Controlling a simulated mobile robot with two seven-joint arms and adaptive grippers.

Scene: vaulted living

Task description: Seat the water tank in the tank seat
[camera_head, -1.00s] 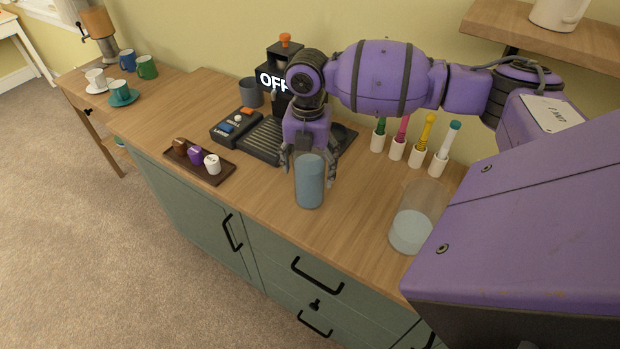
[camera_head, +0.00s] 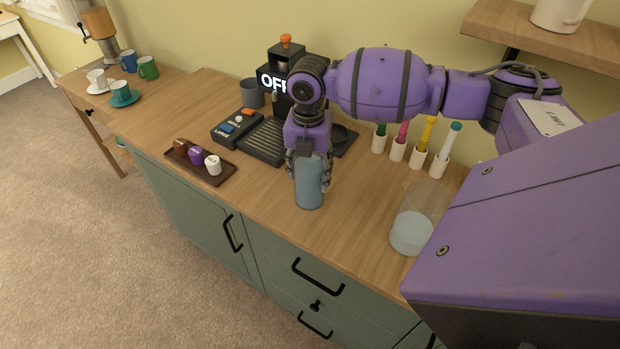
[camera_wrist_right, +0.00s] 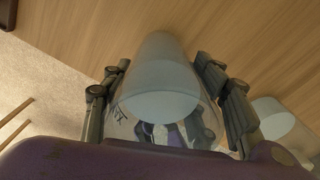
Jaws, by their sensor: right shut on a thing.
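The water tank (camera_head: 309,190), a translucent blue-grey cylinder, stands upright on the wooden counter in front of the coffee machine (camera_head: 284,58). My right gripper (camera_head: 309,172) comes down from above and is shut on its upper part, with a finger on each side. The tank (camera_wrist_right: 165,85) also shows between the fingers in the right wrist view. A dark round recess (camera_head: 343,135), which looks like the tank seat, lies at the machine's right side, partly hidden behind my right gripper. My left gripper is not in view.
A clear vessel with water (camera_head: 411,228) stands to the right. Several white holders with coloured tools (camera_head: 417,157) stand behind. A dark tray (camera_head: 180,160) with three small capsules and a control box (camera_head: 236,128) are left. The counter's front middle is clear.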

